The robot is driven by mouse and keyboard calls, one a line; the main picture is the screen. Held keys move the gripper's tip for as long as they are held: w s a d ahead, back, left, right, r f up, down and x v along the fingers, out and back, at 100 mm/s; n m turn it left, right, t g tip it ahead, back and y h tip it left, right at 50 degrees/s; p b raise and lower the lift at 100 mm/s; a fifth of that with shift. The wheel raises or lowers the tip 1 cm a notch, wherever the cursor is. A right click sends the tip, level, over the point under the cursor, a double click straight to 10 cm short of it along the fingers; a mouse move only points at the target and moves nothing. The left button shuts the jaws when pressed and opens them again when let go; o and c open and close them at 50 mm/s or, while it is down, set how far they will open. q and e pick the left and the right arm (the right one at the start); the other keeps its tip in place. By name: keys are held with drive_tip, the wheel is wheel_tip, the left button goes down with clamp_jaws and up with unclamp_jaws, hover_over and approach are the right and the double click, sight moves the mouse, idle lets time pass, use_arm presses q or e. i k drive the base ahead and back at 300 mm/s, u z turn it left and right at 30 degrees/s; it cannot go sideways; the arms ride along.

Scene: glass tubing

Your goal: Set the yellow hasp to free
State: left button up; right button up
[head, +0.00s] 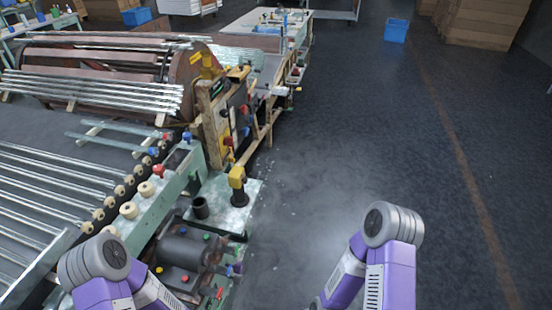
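Several yellow parts show in the head view, and I cannot tell for certain which is the hasp. A yellow block (237,176) sits on top of a dark post on a pale green plate. A yellow piece (209,66) is at the top of the upright machine panel, near the drum's end. Their settings are too small to read. My two purple arms show at the bottom left and bottom centre-right, bent at grey joints. Neither gripper is in view.
The pale green machine (150,205) with rollers and glass tubes fills the left side. The green plate (238,211) carries a short dark cylinder (200,207). A motor (187,252) lies below it. Open floor (340,150) spreads right. A blue bin (396,30) stands far back.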

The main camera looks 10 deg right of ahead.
sight(229, 159)
drive_tip(key=z, duration=0.6)
drive_tip(key=i, duration=1.65)
